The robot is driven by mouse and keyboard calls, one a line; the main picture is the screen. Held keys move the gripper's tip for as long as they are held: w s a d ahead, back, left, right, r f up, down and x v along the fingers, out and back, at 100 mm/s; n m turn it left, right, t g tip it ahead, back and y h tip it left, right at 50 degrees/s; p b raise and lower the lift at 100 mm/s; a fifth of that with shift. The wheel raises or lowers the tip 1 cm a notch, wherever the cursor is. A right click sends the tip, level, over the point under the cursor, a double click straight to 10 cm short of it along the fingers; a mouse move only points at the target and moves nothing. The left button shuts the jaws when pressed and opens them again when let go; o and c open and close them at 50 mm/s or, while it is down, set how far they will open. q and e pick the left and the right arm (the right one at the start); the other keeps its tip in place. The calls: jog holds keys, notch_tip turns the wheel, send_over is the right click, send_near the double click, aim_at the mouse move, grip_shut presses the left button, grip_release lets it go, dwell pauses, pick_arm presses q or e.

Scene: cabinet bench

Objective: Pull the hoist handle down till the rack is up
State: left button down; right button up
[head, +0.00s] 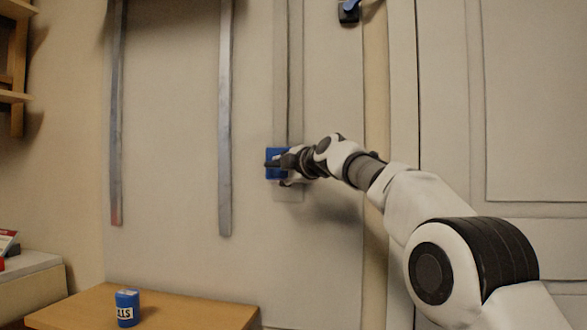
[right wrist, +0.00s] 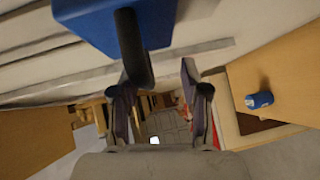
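The hoist handle is a blue block (head: 274,153) with a dark bar, low on a vertical rail on the wall in the head view. In the right wrist view the blue block (right wrist: 100,22) fills the top, and its dark bar (right wrist: 130,45) sticks out toward the gripper. My right gripper (head: 284,163) is at the handle in the head view. In the right wrist view its fingers (right wrist: 158,88) stand apart; the bar's end lies near the left finger, and contact is unclear. The rack is not clearly visible. My left gripper is out of view.
Two grey vertical rails (head: 226,120) run down the wall to the left. A blue can (head: 127,308) stands on a wooden table (head: 190,312) at lower left. A dark fitting with a blue part (head: 348,12) is on the wall above. A panelled door (head: 530,100) is at right.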

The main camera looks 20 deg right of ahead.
jog(key=v, duration=1.1)
jog(key=shift+s, duration=0.2)
